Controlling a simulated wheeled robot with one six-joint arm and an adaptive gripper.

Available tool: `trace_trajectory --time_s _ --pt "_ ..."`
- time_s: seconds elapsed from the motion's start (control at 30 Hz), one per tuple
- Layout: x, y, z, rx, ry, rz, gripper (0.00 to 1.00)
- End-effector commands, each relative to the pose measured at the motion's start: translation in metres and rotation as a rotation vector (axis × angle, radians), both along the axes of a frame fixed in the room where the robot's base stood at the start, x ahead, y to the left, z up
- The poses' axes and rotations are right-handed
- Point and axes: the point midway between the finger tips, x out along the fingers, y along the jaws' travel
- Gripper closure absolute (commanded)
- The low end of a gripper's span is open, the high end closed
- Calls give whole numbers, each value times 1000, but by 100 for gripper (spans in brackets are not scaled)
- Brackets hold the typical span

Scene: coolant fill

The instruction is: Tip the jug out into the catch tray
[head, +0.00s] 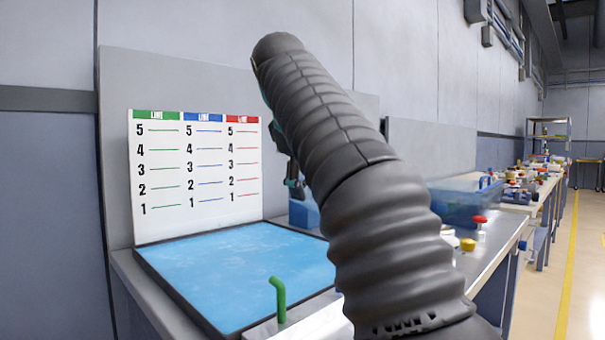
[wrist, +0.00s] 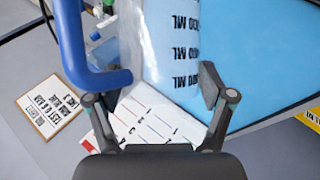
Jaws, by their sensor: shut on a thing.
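In the wrist view the jug (wrist: 160,35) is a clear body with dark ML markings and a thick blue handle (wrist: 72,40) at the left. My gripper (wrist: 157,95) is shut on the jug, one finger by the handle and the other at the right of the body. I cannot tell the jug's tilt or how much is in it. A flat, dark-rimmed tray with a blue surface, apparently the catch tray (head: 235,275), lies on the bench in the head view. It also shows at right in the wrist view (wrist: 265,50). My arm hides most of the gripper in the head view.
A white level chart (head: 195,175) stands behind the tray. A green bent pipe (head: 279,300) rises at its front edge. A translucent blue tub (head: 455,205) and small yellow and red-topped items stand right of my arm. A clear aisle runs at far right.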

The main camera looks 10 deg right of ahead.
Motion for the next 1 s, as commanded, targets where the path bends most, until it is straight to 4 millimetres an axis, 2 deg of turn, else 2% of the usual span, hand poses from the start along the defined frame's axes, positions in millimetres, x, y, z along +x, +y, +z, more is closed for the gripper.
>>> trace_trajectory --time_s 0.5,0.63,0.7,1.0 --pt "-8 -20 -7 483 -192 -8 86" --pt "-10 -23 -9 585 -231 -8 86" --pt "-9 -24 -16 634 -252 -7 86" --pt "-12 -30 -17 815 -322 -5 86"
